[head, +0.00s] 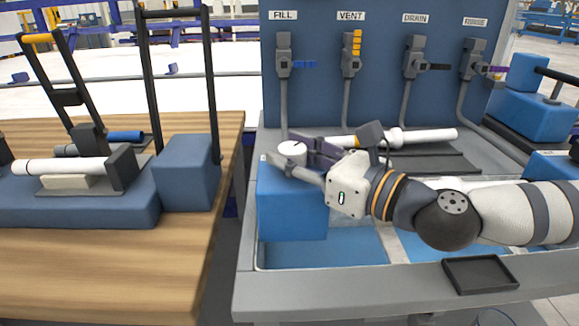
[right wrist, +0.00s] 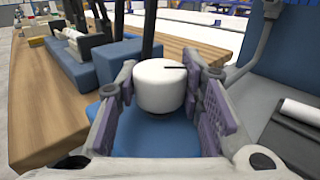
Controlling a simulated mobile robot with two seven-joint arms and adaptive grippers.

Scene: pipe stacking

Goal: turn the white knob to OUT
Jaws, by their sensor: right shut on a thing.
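The white knob (head: 292,149) sits on top of a blue box (head: 292,205) at the left end of the grey bench. In the right wrist view the knob (right wrist: 160,84) stands upright between the fingers, with a black mark on its top pointing right. My right gripper (head: 302,160) reaches in from the right and is shut on the knob; its fingers (right wrist: 166,92) flank it on both sides. No OUT label is readable in either view. My left gripper is not in view.
A blue panel (head: 376,100) with FILL, VENT and DRAIN valves stands behind. A white pipe (head: 430,135) lies behind my gripper. A wooden table (head: 110,260) with blue fixtures stands left, across a gap. A black tray (head: 480,274) lies on the bench's front edge.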

